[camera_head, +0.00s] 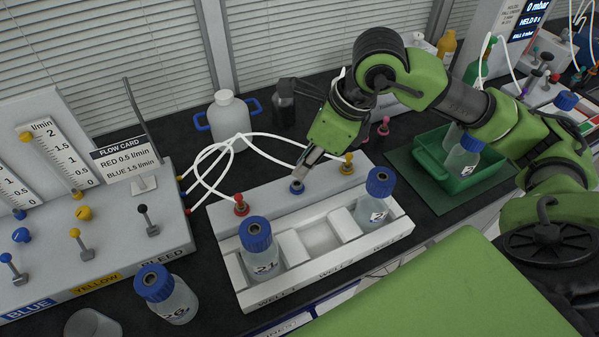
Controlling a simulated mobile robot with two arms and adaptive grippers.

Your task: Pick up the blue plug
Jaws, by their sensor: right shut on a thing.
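The blue plug (296,188) sits at the middle of the white rack's raised back ledge, between a red plug (241,206) and a yellow plug (347,166). My right gripper (301,177) reaches down from the upper right, its fingers shut on the blue plug, which is partly hidden by them. The plug still appears at ledge level; I cannot tell whether it touches the ledge. White tubes (215,148) run from the flow panel at the left toward the plugs. My left gripper is not in view.
The white rack (290,295) holds blue-capped bottles (260,250) (376,205) in its left and right wells; its middle well is empty. Another bottle (168,294) stands front left. A green tray (430,165) with bottles is at the right, a white jug (228,118) behind.

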